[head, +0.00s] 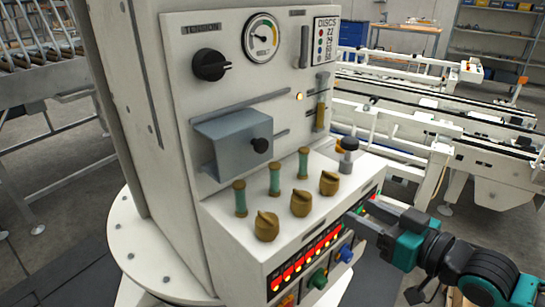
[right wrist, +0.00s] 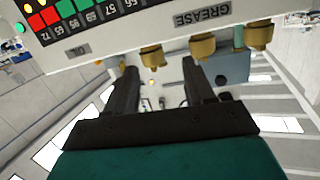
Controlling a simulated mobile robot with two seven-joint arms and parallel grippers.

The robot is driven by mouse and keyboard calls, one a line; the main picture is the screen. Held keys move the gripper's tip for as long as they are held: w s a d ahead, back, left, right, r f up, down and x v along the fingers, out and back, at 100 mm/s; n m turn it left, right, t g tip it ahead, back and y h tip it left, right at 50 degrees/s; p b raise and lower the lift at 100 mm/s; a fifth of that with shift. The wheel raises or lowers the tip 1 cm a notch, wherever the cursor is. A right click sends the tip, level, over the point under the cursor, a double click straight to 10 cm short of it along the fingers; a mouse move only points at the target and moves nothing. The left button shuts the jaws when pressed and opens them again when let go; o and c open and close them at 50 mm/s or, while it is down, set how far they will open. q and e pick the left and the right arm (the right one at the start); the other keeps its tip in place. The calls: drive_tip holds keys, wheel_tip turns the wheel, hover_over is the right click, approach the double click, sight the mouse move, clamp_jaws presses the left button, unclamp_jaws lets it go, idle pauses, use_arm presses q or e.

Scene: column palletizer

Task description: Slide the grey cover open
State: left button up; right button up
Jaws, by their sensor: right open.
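The grey cover (head: 225,143) is a box-shaped plate on the upright front of the white machine. It sits at the left part of two slanting grey rails, which run on to its right. A black knob (head: 261,145) sticks out near its right edge. The cover also shows in the right wrist view (right wrist: 229,68), beyond the fingers and upside down, with its knob (right wrist: 221,81). My right gripper (head: 360,213) is open and empty, at the right end of the lower console, well apart from the cover. My left gripper is not in view.
Brown knobs (head: 300,203), green-handled valves (head: 274,179) and a black-topped lever (head: 348,155) stand on the console below the cover. A black dial knob (head: 211,65) and a gauge (head: 261,38) are above. Conveyors (head: 430,115) stand behind at right.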

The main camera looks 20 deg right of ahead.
sight(264, 147)
drive_tip(key=s+a+r+n+y, duration=0.1)
drive_tip(key=a+r+n+y, duration=0.35)
drive_tip(key=r, duration=0.65)
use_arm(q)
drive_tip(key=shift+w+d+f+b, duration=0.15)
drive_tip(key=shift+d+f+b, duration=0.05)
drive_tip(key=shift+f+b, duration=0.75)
use_arm(e)
drive_tip(key=shift+m+g+y, duration=0.35)
drive_tip(key=shift+m+g, duration=0.15)
drive_tip(key=shift+m, duration=0.45)
drive_tip(key=shift+s+a+x, duration=0.2)
drive_tip(key=shift+a+x, duration=0.05)
drive_tip(key=shift+x, duration=2.1)
drive_tip(key=shift+s+a+x, duration=0.2)
drive_tip(key=shift+a+x, duration=0.05)
drive_tip(key=shift+x, duration=2.1)
drive_tip(key=shift+s+a+x, duration=0.15)
drive_tip(key=shift+a+x, duration=0.1)
drive_tip(key=shift+x, duration=2.15)
drive_tip(key=shift+c, duration=0.3)
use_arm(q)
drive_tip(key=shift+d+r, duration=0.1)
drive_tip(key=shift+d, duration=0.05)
use_arm(e)
clamp_jaws()
